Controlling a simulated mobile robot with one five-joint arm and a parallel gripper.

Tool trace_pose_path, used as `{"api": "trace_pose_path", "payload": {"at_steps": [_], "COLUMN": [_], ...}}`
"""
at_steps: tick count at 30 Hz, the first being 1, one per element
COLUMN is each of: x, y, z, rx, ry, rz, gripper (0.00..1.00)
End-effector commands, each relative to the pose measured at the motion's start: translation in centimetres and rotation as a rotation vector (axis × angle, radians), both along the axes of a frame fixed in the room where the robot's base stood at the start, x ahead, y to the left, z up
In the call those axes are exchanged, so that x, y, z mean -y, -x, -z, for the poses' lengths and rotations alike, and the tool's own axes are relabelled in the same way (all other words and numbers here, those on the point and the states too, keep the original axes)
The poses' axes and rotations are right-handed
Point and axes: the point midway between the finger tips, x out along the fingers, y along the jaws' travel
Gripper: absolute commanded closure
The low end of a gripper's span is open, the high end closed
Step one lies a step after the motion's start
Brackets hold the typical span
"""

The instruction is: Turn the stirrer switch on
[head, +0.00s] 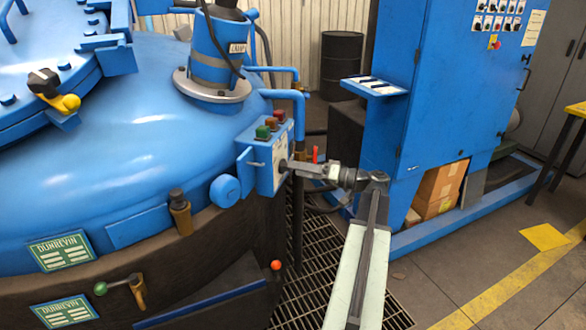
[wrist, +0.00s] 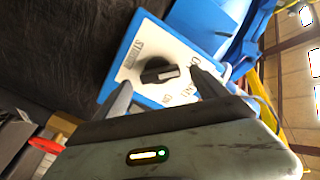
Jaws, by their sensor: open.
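The stirrer switch is a black rotary knob (wrist: 160,71) on a white plate (wrist: 135,70) lettered STIRRER, on a blue box, in the wrist view. A pale mark shows on the knob's right end. Lettering beside it is partly covered by a finger, so I cannot tell which position the mark points to. My gripper (wrist: 160,84) is open, with one finger on each side of the knob and gaps visible between. In the head view, my gripper (head: 286,165) is at the front face of the control box (head: 266,158), and the knob is hidden there.
Green, red and brown buttons (head: 271,125) sit atop the box. Floor grating (head: 305,255) lies below.

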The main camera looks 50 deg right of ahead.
Motion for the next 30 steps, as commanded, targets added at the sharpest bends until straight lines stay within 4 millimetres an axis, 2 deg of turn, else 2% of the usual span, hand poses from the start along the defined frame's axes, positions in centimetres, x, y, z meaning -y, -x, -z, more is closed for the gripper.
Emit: {"api": "trace_pose_path", "payload": {"at_steps": [3, 6, 14, 17, 21, 22, 30], "x": [-0.7, -1.0, -1.0, -1.0, -1.0, -0.5, -0.8], "y": [-1.7, -2.4, -2.6, -2.6, -2.5, -2.2, -2.3], "z": [0.0, 0.0, 0.0, 0.0, 0.0, 0.0, 0.0], "rx": [-0.001, -0.001, -0.001, -0.001, -0.001, -0.001, -0.014], "ry": [0.0, 0.0, 0.0, 0.0, 0.0, 0.0, -0.03], "rz": [-0.001, 0.002, 0.004, 0.004, 0.004, 0.012, 0.008], "gripper": [0.17, 0.17, 0.17, 0.4, 0.78, 0.8, 0.8]}}
